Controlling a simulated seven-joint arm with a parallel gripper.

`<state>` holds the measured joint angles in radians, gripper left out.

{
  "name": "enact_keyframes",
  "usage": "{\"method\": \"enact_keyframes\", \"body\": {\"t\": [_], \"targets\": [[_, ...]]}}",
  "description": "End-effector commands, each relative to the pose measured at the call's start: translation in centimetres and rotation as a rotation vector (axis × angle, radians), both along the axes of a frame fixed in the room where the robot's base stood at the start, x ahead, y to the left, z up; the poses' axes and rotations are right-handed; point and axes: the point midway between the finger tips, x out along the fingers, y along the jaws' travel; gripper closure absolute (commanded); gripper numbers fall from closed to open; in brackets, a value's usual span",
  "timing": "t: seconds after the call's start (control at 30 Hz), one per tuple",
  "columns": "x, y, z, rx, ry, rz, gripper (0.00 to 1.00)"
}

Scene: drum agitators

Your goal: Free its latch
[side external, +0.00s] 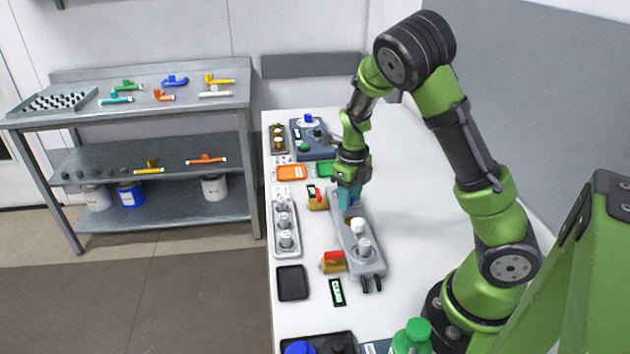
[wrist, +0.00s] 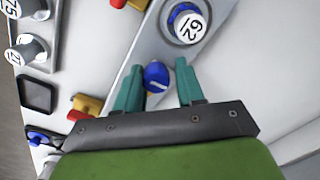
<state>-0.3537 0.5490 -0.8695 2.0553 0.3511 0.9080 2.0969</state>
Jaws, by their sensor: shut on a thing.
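My gripper (side external: 348,196) points down over the far end of a long grey base (side external: 372,262) on the white table. In the wrist view its teal fingers (wrist: 160,68) stand on either side of a blue knob-like part (wrist: 156,77) and hold it. The rest of that part is hidden. A white cap marked 62 with a blue ring (wrist: 188,25) stands farther along the base. White-topped posts (side external: 358,226) show on the near part of the base. Yellow blocks with red tops, one near (side external: 333,262) and one far (side external: 317,198), sit along its left side.
A tray of white-capped pieces (side external: 285,222) lies left of the base. A black square dish (side external: 291,283) and a card reading CLEAN (side external: 336,292) lie nearer. A blue-grey device (side external: 315,137) stands at the back. The table right of the base is clear.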

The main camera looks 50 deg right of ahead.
Motion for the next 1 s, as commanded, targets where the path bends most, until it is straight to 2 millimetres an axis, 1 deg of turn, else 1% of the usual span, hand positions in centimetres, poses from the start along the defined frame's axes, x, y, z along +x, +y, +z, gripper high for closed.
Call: {"method": "enact_keyframes", "body": {"t": [0.07,0.2,0.23,0.27,0.47,0.57,1.0], "targets": [[-0.1,0.2,-0.3,0.002,0.006,-0.046,0.91],[-0.1,0.2,-0.3,0.003,0.005,-0.039,0.91],[-0.1,0.2,-0.3,0.003,0.005,-0.039,0.59],[-0.1,0.2,-0.3,0.003,0.005,-0.039,0.54],[-0.1,0.1,-0.3,0.001,0.004,-0.037,0.53],[-0.1,0.1,0.1,0.000,0.003,-0.036,0.53],[0.1,0.1,4.6,0.000,-0.003,-0.034,0.53]]}}
